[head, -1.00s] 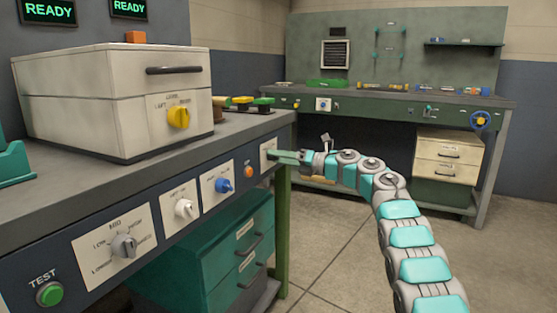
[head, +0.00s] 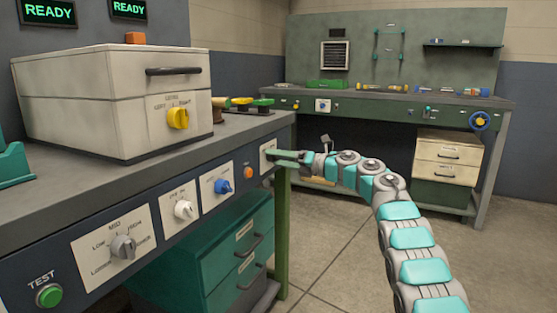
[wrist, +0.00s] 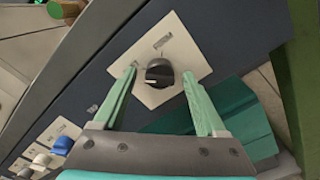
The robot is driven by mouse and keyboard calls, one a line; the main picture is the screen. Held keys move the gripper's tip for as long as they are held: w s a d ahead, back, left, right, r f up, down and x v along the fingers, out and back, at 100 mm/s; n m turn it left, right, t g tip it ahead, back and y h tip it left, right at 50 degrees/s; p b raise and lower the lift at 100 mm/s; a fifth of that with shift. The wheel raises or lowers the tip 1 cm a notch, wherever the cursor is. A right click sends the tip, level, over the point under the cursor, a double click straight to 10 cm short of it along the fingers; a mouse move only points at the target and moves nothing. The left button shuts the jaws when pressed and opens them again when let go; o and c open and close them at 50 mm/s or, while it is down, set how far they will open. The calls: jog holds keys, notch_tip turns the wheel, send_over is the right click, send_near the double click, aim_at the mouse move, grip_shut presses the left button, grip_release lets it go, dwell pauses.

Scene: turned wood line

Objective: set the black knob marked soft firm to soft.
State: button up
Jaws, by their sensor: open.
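The black knob (wrist: 158,73) sits on a white plate (wrist: 173,42) in the wrist view, with a pale pointer mark on its face. The lettering on the plate is too small to read. My gripper (wrist: 172,75) is open, with one green finger on each side of the knob. I cannot tell whether the fingers touch it. In the head view, my gripper (head: 275,154) is at the right end of the near bench's front panel, and it hides the knob there.
Along the same panel are a blue knob (head: 222,186), a white knob (head: 183,209), a grey knob (head: 123,247), an orange button (head: 248,172) and a green button (head: 49,295). Teal drawers (head: 240,245) stand below. Open floor lies to the right.

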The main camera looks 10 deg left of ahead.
jog(key=b+v, duration=0.1)
jog(key=v, duration=0.6)
jog(key=shift+d+b, duration=0.35)
jog(key=shift+b, duration=0.05)
jog(key=shift+r, duration=0.15)
